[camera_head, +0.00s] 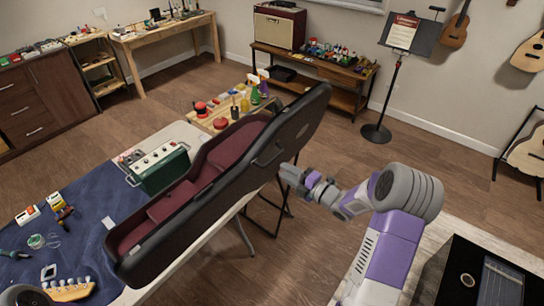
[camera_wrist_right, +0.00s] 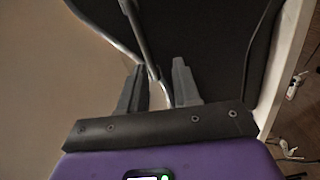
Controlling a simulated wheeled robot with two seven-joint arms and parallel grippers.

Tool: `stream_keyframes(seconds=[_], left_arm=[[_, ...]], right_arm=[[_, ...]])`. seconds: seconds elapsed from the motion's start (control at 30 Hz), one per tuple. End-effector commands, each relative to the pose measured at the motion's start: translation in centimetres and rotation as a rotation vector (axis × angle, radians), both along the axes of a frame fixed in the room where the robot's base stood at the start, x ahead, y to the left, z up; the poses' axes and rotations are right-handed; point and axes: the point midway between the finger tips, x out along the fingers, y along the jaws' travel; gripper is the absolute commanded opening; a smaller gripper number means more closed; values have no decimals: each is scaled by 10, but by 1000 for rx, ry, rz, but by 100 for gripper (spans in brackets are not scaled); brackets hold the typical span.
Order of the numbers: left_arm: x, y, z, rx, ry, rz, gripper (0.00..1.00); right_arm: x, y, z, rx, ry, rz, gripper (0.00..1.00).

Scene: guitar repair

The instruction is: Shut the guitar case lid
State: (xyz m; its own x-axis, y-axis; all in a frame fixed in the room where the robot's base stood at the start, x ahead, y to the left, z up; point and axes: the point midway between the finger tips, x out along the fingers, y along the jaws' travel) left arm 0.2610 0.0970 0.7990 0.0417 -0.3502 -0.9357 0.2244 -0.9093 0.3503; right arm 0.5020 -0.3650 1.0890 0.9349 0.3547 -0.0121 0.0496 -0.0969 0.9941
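The guitar case (camera_head: 215,222) stands open on the table, with its burgundy lining showing and a black shell panel rising at a slant on its right side. A dark handle (camera_head: 268,157) sits on the black outer face. My right gripper (camera_head: 284,174) is just right of that face, close to it. In the right wrist view its two fingers (camera_wrist_right: 158,85) are apart, with a thin bar (camera_wrist_right: 138,35) by the dark shell running down toward the gap. I cannot tell whether they touch it.
A green amplifier box (camera_head: 160,168) stands against the case's left side. Pedals and tools lie on the blue mat (camera_head: 85,215). A wooden tray of coloured bottles (camera_head: 235,108) is behind the case. A music stand (camera_head: 385,100) stands at the back right. The floor between is open.

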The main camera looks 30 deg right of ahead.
Motion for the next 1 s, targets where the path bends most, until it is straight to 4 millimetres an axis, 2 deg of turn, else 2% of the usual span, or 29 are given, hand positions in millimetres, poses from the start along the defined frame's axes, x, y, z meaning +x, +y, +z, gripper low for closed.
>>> stream_keyframes(seconds=[0.03, 0.17, 0.6, 0.97, 1.0], left_arm=[[0, 0, 2, 0, 0, 0, 97], [0, 0, 3, 0, 0, 0, 97], [0, 0, 12, 0, 1, 0, 97], [0, 0, 12, 0, 0, 0, 97], [0, 0, 12, 0, 0, 0, 97]], right_arm=[[-3, -5, 9, -47, -33, 11, 32], [1, -3, 16, -94, -68, 32, 32], [58, 21, 16, -92, -64, 32, 32], [64, 23, 16, -90, -63, 30, 32], [64, 23, 16, -90, -63, 30, 27]])
